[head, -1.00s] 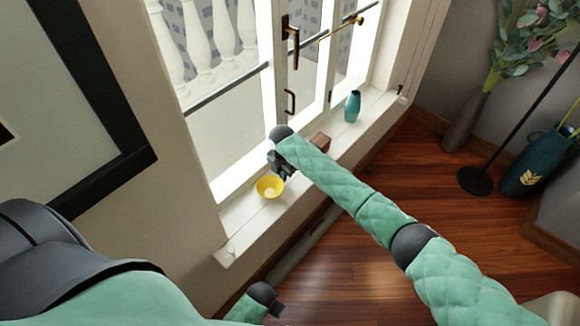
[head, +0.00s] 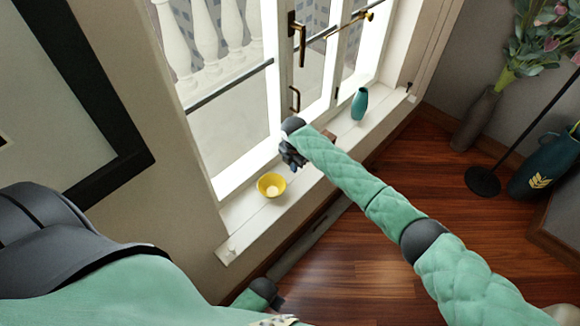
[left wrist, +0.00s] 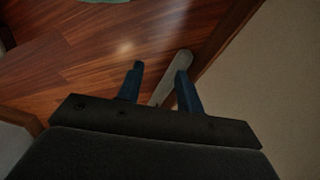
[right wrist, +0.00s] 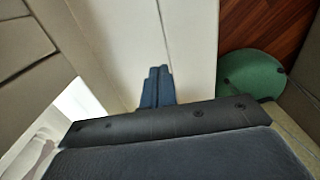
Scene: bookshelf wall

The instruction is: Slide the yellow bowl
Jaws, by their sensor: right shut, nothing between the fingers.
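The yellow bowl (head: 271,185) stands upright on the white window sill (head: 240,213) in the head view. My right gripper (head: 292,161) is just beyond the bowl's upper right side, with a small gap showing between them. In the right wrist view its two blue fingers (right wrist: 158,84) are together and empty, over the pale sill; the bowl is not seen there. My left gripper (head: 279,303) is low in the head view, away from the bowl. In the left wrist view its fingers (left wrist: 158,84) are apart and empty above the floor.
A teal vase (head: 359,103) stands farther along the sill. A brown block (head: 328,136) is partly hidden behind my right arm. The window with its handle (head: 297,38) borders the sill. A floor vase with flowers (head: 476,118) stands right. The sill's near end is clear.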

